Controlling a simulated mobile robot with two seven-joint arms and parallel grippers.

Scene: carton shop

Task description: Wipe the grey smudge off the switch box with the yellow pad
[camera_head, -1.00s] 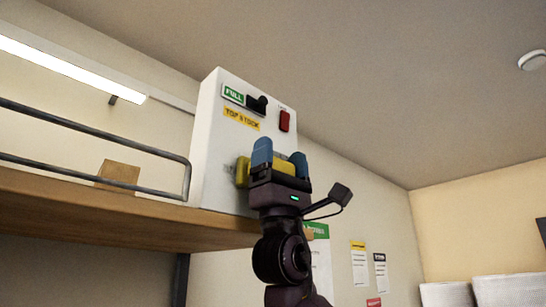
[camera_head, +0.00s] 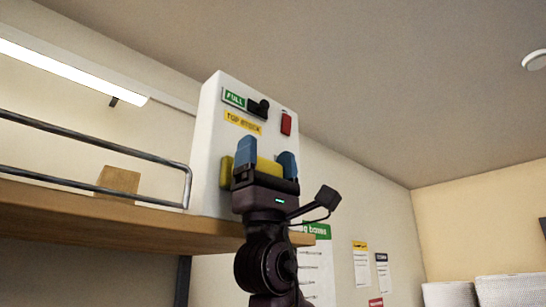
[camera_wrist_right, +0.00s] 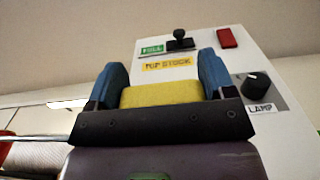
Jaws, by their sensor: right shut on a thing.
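The white switch box (camera_head: 208,130) stands upright at the end of a wooden shelf. Its face carries a green FULL label, a black switch (camera_head: 259,107), a red switch (camera_head: 286,123) and a yellow TOP STOCK label. My right gripper (camera_head: 266,160), with blue fingers, is in front of the lower face and shut on the yellow pad (camera_head: 268,172). The pad also shows between the fingers in the right wrist view (camera_wrist_right: 161,93). I cannot tell whether the pad touches the box. I see no grey smudge; part of the face is hidden behind my gripper. My left gripper is out of view.
A black LAMP knob (camera_wrist_right: 257,86) is right of my fingers in the right wrist view. The wooden shelf (camera_head: 100,215) has a metal rail (camera_head: 90,133) and a brown block (camera_head: 118,181) left of the box. Posters hang on the wall at right.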

